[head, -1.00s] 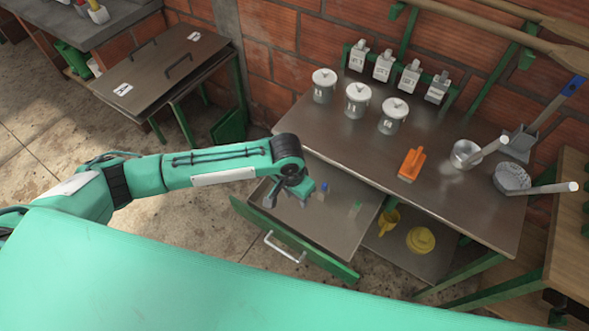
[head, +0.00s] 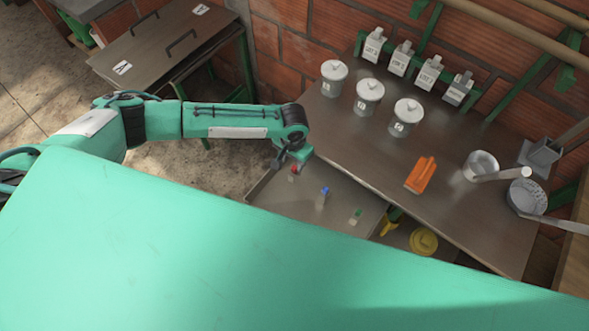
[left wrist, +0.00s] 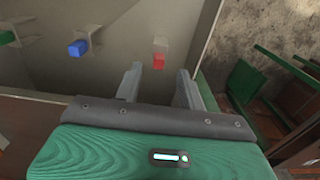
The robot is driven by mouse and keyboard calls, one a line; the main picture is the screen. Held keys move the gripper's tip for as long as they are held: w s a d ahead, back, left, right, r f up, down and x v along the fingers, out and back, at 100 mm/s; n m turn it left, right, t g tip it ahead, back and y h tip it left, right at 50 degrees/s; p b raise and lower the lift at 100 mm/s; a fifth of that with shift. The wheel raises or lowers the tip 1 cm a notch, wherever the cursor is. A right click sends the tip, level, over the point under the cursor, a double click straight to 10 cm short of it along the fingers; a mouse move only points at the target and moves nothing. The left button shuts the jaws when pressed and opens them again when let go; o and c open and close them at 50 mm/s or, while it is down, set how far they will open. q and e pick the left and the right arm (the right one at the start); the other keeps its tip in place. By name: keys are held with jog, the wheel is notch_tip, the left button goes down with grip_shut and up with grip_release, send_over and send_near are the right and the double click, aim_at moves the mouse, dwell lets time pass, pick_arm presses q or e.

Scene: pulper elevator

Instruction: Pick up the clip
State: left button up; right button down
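Three small clips with grey bodies and coloured ends lie in the open drawer (head: 266,187): a red one (head: 293,173), a blue one (head: 324,191) and a green one (head: 356,215). My left gripper (head: 284,160) is over the drawer, close to the red clip. In the left wrist view my left gripper (left wrist: 159,70) is open and empty. The red clip (left wrist: 159,60) shows just beyond the gap between its fingertips. The blue clip (left wrist: 77,48) and the green clip (left wrist: 6,37) are to the left. My right gripper is out of view.
The metal table (head: 390,150) above the drawer carries lidded tins, an orange tool (head: 420,174) and metal pots. Yellow items (head: 424,241) are on the lower shelf. The drawer wall (left wrist: 208,40) runs close to the right finger.

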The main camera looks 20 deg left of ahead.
aim_at(294, 168)
pick_arm(q)
jog(key=shift+f, duration=0.65)
jog(key=shift+w+f, duration=0.15)
jog(key=shift+f, duration=0.2)
jog(key=shift+f+p, duration=0.3)
jog(key=shift+f, duration=0.1)
jog(key=shift+d+f, duration=0.1)
jog(key=shift+f, duration=0.3)
notch_tip(294, 168, down, 3)
jog(key=shift+w+f+p, duration=0.1)
jog(key=shift+p, duration=0.5)
jog(key=shift+f, duration=0.35)
grip_shut()
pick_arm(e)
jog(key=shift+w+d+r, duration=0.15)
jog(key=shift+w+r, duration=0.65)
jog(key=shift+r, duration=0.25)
